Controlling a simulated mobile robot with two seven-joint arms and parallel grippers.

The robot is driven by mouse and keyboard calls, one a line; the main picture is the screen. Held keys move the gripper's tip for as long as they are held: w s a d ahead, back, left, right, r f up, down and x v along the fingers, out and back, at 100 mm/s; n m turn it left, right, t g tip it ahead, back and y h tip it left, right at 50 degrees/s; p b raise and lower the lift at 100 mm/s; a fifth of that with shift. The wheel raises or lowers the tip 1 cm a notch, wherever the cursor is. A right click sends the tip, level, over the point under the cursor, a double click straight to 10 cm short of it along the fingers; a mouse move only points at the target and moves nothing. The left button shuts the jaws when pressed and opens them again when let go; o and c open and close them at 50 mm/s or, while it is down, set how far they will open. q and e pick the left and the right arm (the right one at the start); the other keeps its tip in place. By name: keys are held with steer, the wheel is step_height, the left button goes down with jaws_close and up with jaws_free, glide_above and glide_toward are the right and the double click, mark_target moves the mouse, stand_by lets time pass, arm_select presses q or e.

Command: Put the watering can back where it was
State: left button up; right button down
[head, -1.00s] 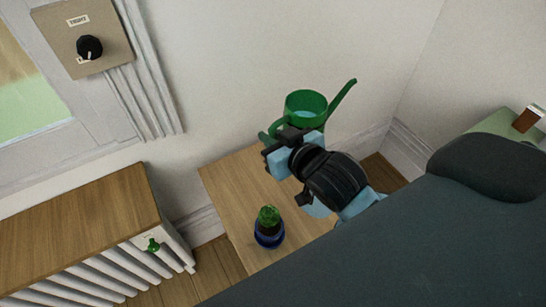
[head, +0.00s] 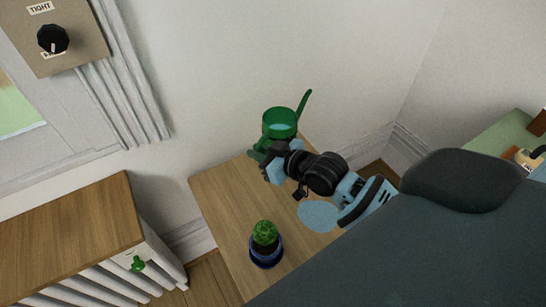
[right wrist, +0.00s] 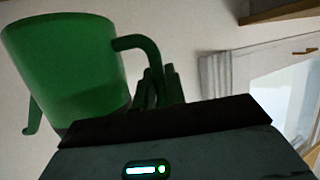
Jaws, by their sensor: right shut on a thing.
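The green watering can (head: 280,124) is near the far end of the small wooden table (head: 222,197), by the wall, its spout pointing up and right. Pale blue shows inside its open top. My right gripper (head: 264,158) is shut on its handle; in the right wrist view the fingers (right wrist: 160,88) are at the handle, beside the can's body (right wrist: 68,62). I cannot tell whether the can's base touches the table. A pale blue round patch (head: 318,216) shows on the table, partly behind my arm. My left gripper is not in view.
A cactus (head: 265,233) in a blue pot (head: 266,254) stands at the table's near part. A wood-topped radiator (head: 70,235) with a green valve (head: 138,264) is at left. A green table (head: 497,140) is at far right.

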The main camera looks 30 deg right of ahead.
step_height(320, 180, down, 4)
steer(key=shift+f+b, duration=0.25)
steer(key=shift+b, duration=0.1)
steer(key=shift+f, duration=0.55)
steer(key=shift+f+b, duration=0.5)
steer(key=shift+f, duration=1.3)
steer(key=shift+f, duration=0.2)
steer(key=c, duration=1.5)
jaws_free()
steer(key=shift+f, duration=0.1)
steer(key=shift+o, duration=0.2)
